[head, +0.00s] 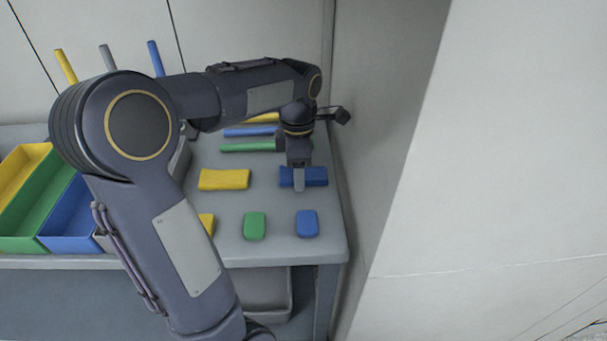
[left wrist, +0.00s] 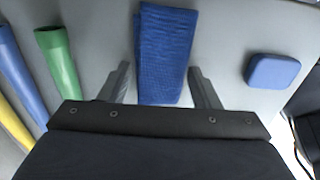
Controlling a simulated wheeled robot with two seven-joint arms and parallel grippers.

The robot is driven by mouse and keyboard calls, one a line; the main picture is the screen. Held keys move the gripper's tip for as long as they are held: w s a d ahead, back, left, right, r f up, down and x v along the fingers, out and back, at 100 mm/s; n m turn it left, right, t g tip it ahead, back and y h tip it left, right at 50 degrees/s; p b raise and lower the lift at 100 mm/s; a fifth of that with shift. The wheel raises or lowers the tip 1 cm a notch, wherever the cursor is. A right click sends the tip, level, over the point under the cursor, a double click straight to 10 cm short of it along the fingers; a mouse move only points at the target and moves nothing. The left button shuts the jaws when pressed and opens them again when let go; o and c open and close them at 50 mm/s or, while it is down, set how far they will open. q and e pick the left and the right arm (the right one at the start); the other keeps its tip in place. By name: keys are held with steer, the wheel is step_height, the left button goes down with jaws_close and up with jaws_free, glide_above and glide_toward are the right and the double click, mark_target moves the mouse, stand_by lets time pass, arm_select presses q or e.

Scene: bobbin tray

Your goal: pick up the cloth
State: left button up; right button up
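A folded blue cloth (head: 317,176) lies on the grey table near its right edge. A yellow cloth (head: 224,179) lies to its left, apart from it. My left gripper (head: 299,183) is over the blue cloth and hides part of it. In the left wrist view, the textured blue cloth (left wrist: 166,45) lies between the two spread fingers of my left gripper (left wrist: 159,70), with a gap on each side. I cannot tell how high the fingertips are above the table. My right gripper is not in view.
A green block (head: 255,225), a blue block (head: 307,223) and a partly hidden yellow block (head: 207,222) lie along the front. Green (head: 247,147), blue (head: 250,131) and yellow rods lie behind. Coloured bins (head: 70,243) stand left. A wall (head: 375,130) rises close on the right.

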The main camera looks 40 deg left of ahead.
arm_select(q)
steer(key=c, duration=0.6)
steer(key=shift+o, duration=0.2)
steer(key=shift+r, duration=0.15)
steer(key=shift+r, duration=0.25)
step_height(320, 180, up, 2)
steer(key=shift+r+p, duration=0.1)
steer(key=shift+p, duration=0.35)
steer(key=s+d+r+p, duration=0.2)
steer(key=s+d+r, duration=0.1)
steer(key=s+r, duration=0.7)
steer(key=s, duration=0.3)
steer(key=shift+s+d, duration=0.25)
steer(key=shift+d, duration=0.15)
